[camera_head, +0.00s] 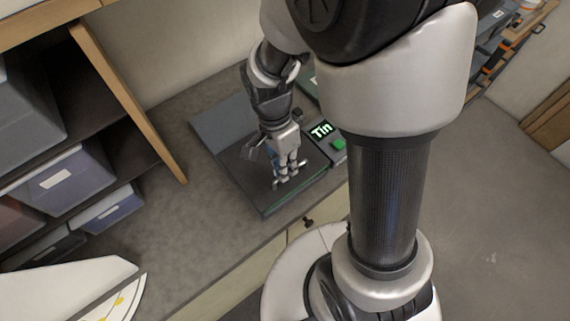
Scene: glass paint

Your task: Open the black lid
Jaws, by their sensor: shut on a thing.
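The black lid (262,196) is a flat dark panel on top of a low grey machine (215,122) on the counter. It looks flat or nearly flat; I cannot tell whether its front edge is slightly raised. A thin greenish strip shows along its front right edge. My gripper (289,178) reaches down over the lid's middle right part, fingers pointing down toward its front edge. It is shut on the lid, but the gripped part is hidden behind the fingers.
Shelves with grey bins (65,180) stand at the left. A drawer knob (307,223) shows on the counter's front. The counter (185,215) left of the machine is clear.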

